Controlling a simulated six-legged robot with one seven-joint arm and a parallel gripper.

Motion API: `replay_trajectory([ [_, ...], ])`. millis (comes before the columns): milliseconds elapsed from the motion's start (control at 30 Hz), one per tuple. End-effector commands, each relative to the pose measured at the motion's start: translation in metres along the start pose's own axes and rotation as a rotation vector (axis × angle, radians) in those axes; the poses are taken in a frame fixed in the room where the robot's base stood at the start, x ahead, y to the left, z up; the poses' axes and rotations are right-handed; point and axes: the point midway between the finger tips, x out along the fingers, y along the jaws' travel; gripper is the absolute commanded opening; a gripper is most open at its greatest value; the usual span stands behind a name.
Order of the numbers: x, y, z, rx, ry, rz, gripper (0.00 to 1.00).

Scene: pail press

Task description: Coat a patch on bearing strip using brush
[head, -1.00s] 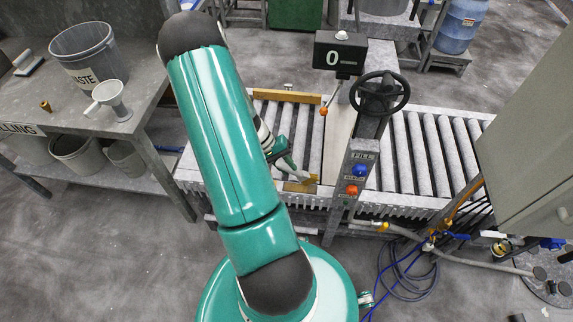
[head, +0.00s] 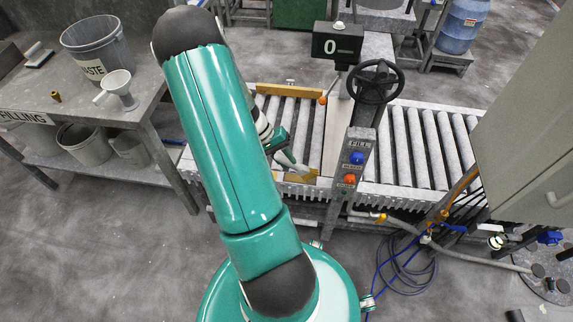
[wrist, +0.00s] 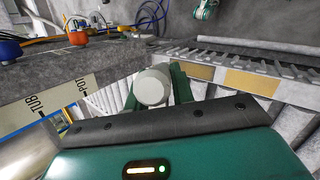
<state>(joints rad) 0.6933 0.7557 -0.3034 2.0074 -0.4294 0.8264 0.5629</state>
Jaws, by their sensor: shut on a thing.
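My gripper (wrist: 154,92) is shut on a pale grey cylindrical thing, likely the brush (wrist: 152,88), seen end-on between its green fingers in the wrist view. Its bristles cannot be made out. In the head view my gripper (head: 280,146) is over the left conveyor section, partly behind my arm, with the pale brush end near the front rail.
A post with a black handwheel (head: 379,82), a counter reading 0 (head: 338,46) and blue and orange knobs stands just right of my gripper. Rollers (head: 430,140) continue beyond it. A bench (head: 150,95) with a waste pail (head: 95,48) and funnel is at left. Hoses lie at right.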

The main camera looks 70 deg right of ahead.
Motion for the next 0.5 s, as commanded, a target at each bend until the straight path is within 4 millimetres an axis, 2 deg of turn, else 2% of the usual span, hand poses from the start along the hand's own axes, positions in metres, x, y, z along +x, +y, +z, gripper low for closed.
replay_trajectory([
  [500,-0.039,0.022,0.003,-0.003,0.005,0.001,0.00],
])
